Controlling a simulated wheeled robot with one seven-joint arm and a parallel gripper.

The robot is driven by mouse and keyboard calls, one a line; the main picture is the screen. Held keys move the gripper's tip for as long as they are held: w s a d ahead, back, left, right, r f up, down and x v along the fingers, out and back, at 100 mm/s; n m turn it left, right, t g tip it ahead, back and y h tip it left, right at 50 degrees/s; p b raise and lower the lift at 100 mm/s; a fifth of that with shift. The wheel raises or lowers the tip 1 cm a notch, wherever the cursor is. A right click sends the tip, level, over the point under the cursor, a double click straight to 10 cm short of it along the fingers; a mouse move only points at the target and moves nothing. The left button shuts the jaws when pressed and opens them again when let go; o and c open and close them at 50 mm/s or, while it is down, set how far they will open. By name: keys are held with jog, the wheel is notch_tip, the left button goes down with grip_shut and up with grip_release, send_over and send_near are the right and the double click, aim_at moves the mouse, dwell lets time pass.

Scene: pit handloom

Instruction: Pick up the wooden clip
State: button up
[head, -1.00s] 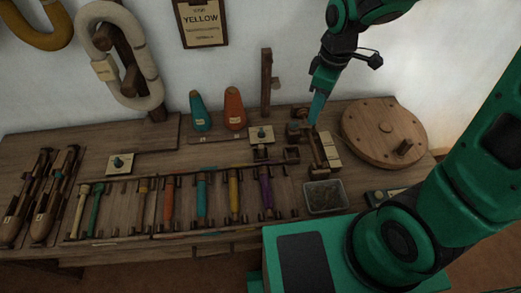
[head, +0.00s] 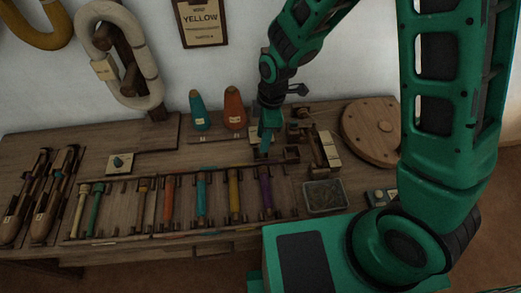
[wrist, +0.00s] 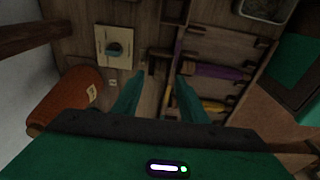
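My gripper (head: 264,151) is low over the bench, just behind the rack of coloured spools. In the wrist view its two teal fingers (wrist: 160,77) are apart, with nothing visibly held between them. A small dark wooden piece (wrist: 157,62), which looks like the wooden clip, lies just ahead of the gap between the fingertips. I cannot tell its height relative to the fingers, and no contact is clear. In the head view my gripper hides that spot.
The spool rack (head: 185,235), with a purple spool (wrist: 215,71), is on the right. A metal tray (head: 325,197) and round wooden disc (head: 368,130) stand farther right in the head view.

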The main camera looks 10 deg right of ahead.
jog(key=shift+a+f, duration=0.2)
jog(key=shift+f, duration=1.1)
jog(key=shift+a+f, duration=0.15)
jog(key=shift+f, duration=1.1)
grip_shut()
